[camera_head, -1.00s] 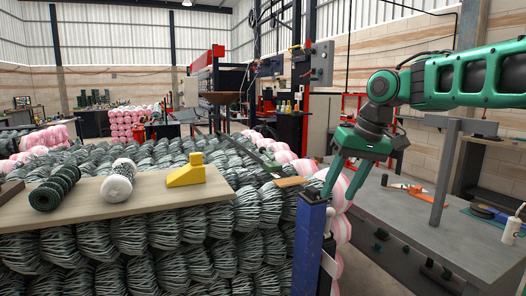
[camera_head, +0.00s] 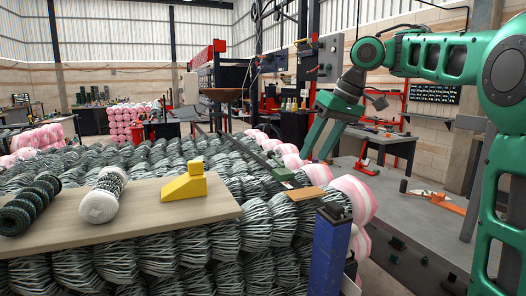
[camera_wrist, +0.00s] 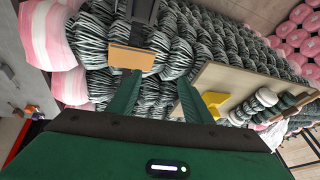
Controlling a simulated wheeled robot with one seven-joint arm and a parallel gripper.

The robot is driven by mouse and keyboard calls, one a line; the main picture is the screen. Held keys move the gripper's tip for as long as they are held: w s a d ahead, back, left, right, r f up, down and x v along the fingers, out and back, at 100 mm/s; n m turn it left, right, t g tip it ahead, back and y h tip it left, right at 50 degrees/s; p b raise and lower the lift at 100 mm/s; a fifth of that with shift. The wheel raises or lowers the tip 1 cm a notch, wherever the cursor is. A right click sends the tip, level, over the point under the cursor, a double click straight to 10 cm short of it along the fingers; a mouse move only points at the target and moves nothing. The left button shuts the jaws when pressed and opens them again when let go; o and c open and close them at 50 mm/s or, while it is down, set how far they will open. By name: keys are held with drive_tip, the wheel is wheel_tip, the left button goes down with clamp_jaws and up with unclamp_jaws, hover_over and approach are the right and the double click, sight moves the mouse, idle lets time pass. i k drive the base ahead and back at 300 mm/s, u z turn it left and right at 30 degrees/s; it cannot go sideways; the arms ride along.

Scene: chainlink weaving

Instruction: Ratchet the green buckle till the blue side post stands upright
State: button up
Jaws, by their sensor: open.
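The blue side post (camera_head: 328,258) stands at the lower middle of the head view, with a dark cap on top. It looks tilted slightly, its top to the right. A small green piece (camera_head: 283,173) at the near end of a long bar may be the green buckle; I cannot tell for sure. An orange-brown plate (camera_head: 307,193) lies beside it on the mesh, and shows in the wrist view (camera_wrist: 132,57). My gripper (camera_head: 316,157) is open and empty, behind and above the post in the picture. Its fingers point towards the mesh in the wrist view (camera_wrist: 157,85).
Rolls of grey mesh (camera_head: 230,225) fill the middle. A wooden board (camera_head: 130,222) on them bears a yellow block (camera_head: 184,187) and ribbed rolls (camera_head: 103,195). Pink-and-white rolls (camera_head: 355,195) line the right edge. A grey table (camera_head: 430,228) stands at right.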

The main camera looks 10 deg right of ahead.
sight(271, 155)
drive_tip(key=i, duration=1)
drive_tip(key=z, duration=0.05)
